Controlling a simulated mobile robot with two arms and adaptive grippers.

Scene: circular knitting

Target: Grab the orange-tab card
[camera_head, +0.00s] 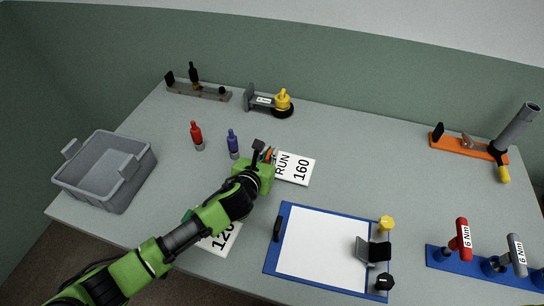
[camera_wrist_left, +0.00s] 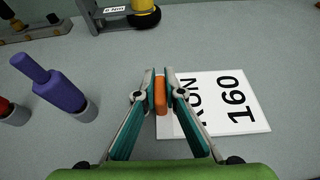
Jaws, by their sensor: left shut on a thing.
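The white card marked RUN 160 (camera_head: 295,168) lies on the table near the middle; it also shows in the left wrist view (camera_wrist_left: 228,104). Its orange tab (camera_wrist_left: 160,95) stands at the card's left edge. My left gripper (camera_head: 268,155) is at that edge, and in the left wrist view its fingers (camera_wrist_left: 160,88) are shut on the orange tab, one on each side. The card looks flat on or very close to the table; I cannot tell if it is lifted. My right gripper is not in view.
A second card marked 120 (camera_head: 221,240) lies partly under my left arm. Red (camera_head: 196,134) and blue (camera_head: 232,142) bottles stand left of the gripper. A grey bin (camera_head: 108,178) is at left, a clipboard (camera_head: 318,245) at front right.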

